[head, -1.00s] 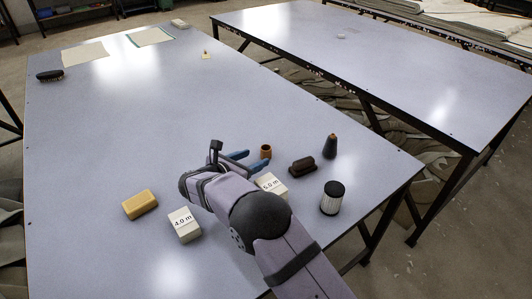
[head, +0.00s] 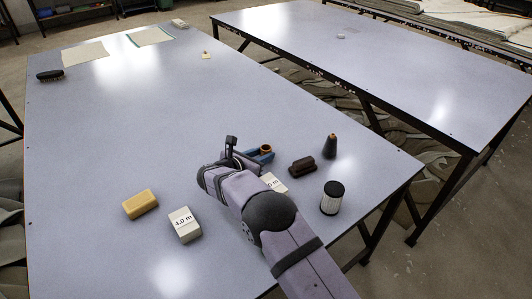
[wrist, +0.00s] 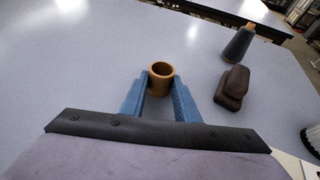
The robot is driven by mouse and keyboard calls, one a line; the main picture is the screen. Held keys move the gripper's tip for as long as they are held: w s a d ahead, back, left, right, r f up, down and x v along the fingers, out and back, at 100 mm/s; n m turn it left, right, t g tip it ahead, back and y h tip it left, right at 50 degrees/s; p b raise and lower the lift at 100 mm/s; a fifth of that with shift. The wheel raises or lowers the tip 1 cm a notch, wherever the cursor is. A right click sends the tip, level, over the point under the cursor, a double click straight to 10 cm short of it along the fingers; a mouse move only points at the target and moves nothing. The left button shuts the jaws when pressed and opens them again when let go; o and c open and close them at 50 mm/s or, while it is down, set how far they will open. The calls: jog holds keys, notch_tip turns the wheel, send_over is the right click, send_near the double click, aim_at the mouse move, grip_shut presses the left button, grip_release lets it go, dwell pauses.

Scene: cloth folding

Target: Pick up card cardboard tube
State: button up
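The cardboard tube is a short, brown, hollow ring (head: 266,148) standing upright on the near table, past the end of my arm. In the wrist view the tube (wrist: 161,74) shows its open top between my two blue fingertips. My gripper (head: 261,154) is low over the table, with one finger on each side of the tube. In the wrist view my gripper (wrist: 161,80) has its fingers spread about the tube's width. They lie very close to its sides, and firm contact cannot be made out. In the head view the fingers partly hide the tube's lower part.
A dark brown brush (head: 302,166), a dark cone (head: 330,147) and a black-topped cylinder (head: 332,198) stand to the right. A white labelled block (head: 273,182) is partly behind my arm. Another labelled block (head: 184,225) and a yellow block (head: 140,204) lie left. The table's middle is clear.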

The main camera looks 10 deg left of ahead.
jog(key=shift+c, duration=1.2)
notch_tip(320, 180, up, 10)
jog(key=shift+r, duration=0.1)
